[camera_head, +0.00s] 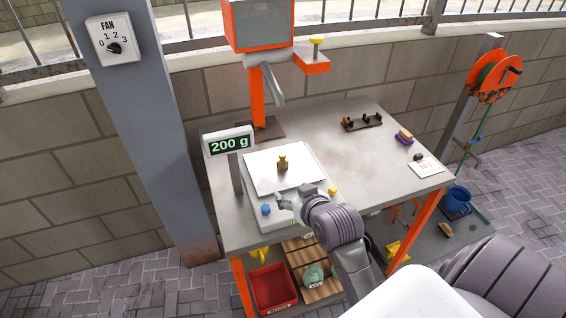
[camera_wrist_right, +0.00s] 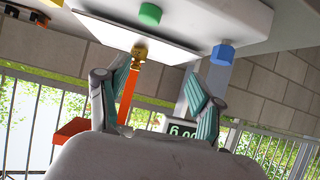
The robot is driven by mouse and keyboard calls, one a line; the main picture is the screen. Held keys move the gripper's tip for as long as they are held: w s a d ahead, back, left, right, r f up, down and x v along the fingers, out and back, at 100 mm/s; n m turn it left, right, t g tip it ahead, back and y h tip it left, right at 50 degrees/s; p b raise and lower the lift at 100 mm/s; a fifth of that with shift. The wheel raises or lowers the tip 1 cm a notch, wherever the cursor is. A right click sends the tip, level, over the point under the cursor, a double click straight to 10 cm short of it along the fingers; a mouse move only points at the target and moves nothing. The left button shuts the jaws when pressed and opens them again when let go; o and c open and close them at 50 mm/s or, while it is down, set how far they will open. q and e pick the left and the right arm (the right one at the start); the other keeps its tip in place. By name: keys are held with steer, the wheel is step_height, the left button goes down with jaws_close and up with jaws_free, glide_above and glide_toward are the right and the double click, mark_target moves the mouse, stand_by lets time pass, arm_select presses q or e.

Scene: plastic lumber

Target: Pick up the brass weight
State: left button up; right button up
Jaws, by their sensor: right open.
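The small brass weight (camera_head: 282,163) stands upright on the white plate (camera_head: 262,182) of the scale, on the workbench. The scale's display (camera_head: 228,144) reads 200 g. My right gripper (camera_head: 289,199) is at the scale's front edge, on the near side of the weight and apart from it. In the right wrist view the picture is upside down; the open fingers (camera_wrist_right: 149,84) have nothing between them, and the weight (camera_wrist_right: 139,53) shows beyond them. My left gripper is not in view.
A blue knob (camera_head: 266,209) and a yellow knob (camera_head: 333,191) sit at the scale's front. A green knob (camera_wrist_right: 150,14) shows in the wrist view. An orange-framed device (camera_head: 259,24) stands behind the scale. The bench's middle right (camera_head: 345,155) is clear.

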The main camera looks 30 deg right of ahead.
mark_target(284, 159)
steer(key=shift+m+t+h, duration=0.5)
steer(key=shift+t+h, duration=0.1)
steer(key=shift+t, duration=0.2)
steer(key=w+d+r, duration=0.1)
steer(key=w, duration=0.1)
steer(key=w+d+r, duration=0.1)
steer(key=shift+w+d+r, duration=0.35)
steer(key=shift+w, duration=0.05)
steer(key=x, duration=0.7)
steer(key=shift+f+p, duration=0.1)
steer(key=shift+p, duration=0.2)
steer(key=shift+w+d+f, duration=0.25)
steer(key=shift+w+d, duration=0.1)
steer(key=shift+w, duration=0.25)
steer(key=p+x, duration=0.1)
steer(key=x, duration=0.3)
steer(key=shift+d+f, duration=0.2)
steer(key=shift+d, duration=0.05)
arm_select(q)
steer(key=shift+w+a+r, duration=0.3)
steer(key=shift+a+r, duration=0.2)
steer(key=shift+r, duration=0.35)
